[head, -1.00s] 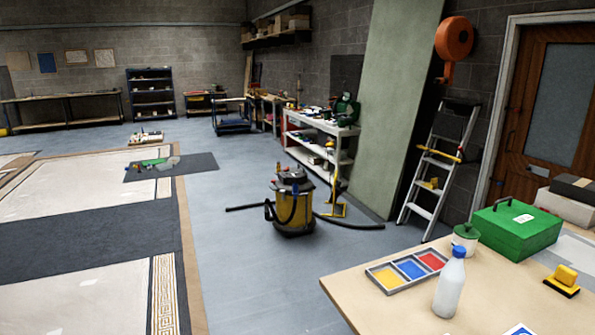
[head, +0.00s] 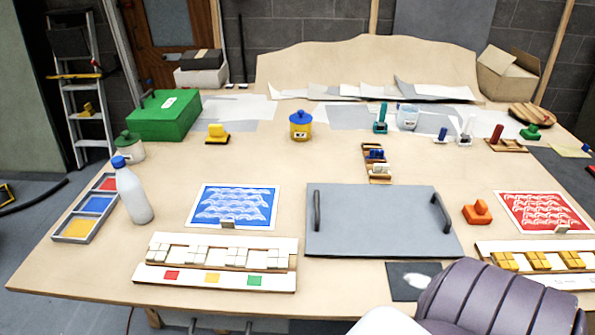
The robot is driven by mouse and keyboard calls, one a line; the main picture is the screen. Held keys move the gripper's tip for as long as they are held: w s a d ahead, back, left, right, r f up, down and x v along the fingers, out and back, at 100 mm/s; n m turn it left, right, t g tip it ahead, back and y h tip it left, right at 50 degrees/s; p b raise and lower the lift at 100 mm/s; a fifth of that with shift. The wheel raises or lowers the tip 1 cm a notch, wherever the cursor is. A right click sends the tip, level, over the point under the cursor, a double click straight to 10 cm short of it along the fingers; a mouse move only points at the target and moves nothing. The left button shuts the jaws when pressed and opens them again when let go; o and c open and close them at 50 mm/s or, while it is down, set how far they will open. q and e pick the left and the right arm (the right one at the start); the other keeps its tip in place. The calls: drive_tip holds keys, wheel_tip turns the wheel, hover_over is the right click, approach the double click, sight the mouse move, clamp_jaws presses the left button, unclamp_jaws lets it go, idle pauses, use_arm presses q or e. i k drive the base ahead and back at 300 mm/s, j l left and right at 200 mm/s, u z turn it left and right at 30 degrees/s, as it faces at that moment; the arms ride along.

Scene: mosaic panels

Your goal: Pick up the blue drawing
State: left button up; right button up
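The blue drawing (head: 236,206) is a blue sheet with a white wave-like pattern and a white border. It lies flat on the wooden table, left of the grey board with two handles. Neither of my grippers shows in the head view.
Close around the drawing are a white bottle (head: 133,192), a long white tile rack (head: 216,263) in front and the grey handled board (head: 378,222) to the right. A red drawing (head: 544,212) lies at the right. A green box (head: 164,116) stands back left.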

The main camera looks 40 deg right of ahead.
sight(229, 206)
drive_tip(key=z, duration=0.9)
drive_tip(key=u, duration=0.6)
drive_tip(key=k+l+u, duration=0.1)
drive_tip(key=l+u, duration=0.25)
drive_tip(key=k+l+u, duration=0.15)
drive_tip(key=u, duration=0.2)
drive_tip(key=k+l+u, duration=0.15)
drive_tip(key=l+u, duration=0.2)
